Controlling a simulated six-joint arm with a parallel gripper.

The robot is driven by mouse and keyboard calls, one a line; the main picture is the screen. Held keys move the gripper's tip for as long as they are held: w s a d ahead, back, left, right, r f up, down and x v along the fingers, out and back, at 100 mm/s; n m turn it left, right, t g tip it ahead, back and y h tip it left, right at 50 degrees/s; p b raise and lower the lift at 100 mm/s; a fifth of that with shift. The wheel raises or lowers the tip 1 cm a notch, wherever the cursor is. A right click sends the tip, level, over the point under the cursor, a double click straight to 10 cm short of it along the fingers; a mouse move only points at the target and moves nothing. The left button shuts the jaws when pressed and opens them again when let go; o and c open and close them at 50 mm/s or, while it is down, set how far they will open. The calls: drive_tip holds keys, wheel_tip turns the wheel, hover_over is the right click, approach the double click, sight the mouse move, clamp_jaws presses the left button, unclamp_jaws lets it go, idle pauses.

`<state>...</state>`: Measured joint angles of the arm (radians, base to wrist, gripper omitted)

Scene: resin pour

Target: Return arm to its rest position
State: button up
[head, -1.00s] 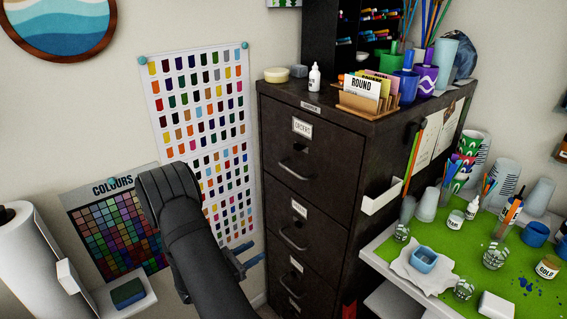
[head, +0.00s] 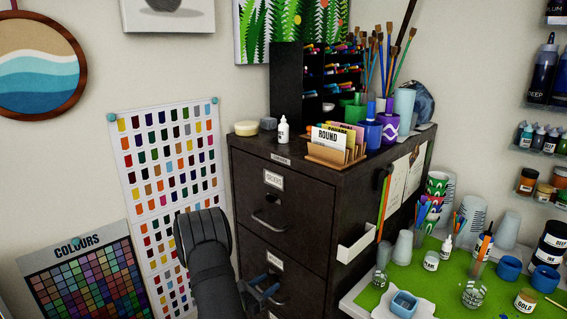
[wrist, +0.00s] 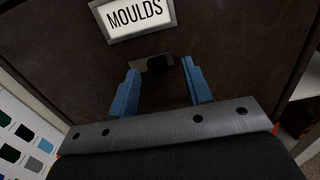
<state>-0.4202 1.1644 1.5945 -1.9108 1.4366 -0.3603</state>
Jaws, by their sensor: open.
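My gripper (head: 262,292) is low in the head view, in front of the dark filing cabinet (head: 300,195), with my black arm link beside it. In the wrist view its two blue fingers (wrist: 160,88) stand apart with nothing between them. They point at a cabinet drawer front with a "MOULDS" label (wrist: 137,17). A dark handle or recess (wrist: 154,63) shows beyond the fingertips; I cannot tell whether they touch it. The drawers I can see look shut.
Colour charts (head: 168,180) cover the wall to the left. A green-topped worktable (head: 450,285) with cups, jars and a blue mould (head: 403,303) stands to the right. A small white bottle (head: 283,130) and a card holder (head: 336,152) stand on the cabinet.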

drive_tip(key=shift+x, duration=0.85)
drive_tip(key=shift+a, duration=0.1)
idle(1.0)
drive_tip(key=v, duration=1.7)
drive_tip(key=shift+s, duration=0.1)
drive_tip(key=shift+x, duration=8.4)
drive_tip(key=shift+w, duration=0.3)
drive_tip(key=shift+w+a, duration=0.35)
drive_tip(key=shift+w, duration=0.05)
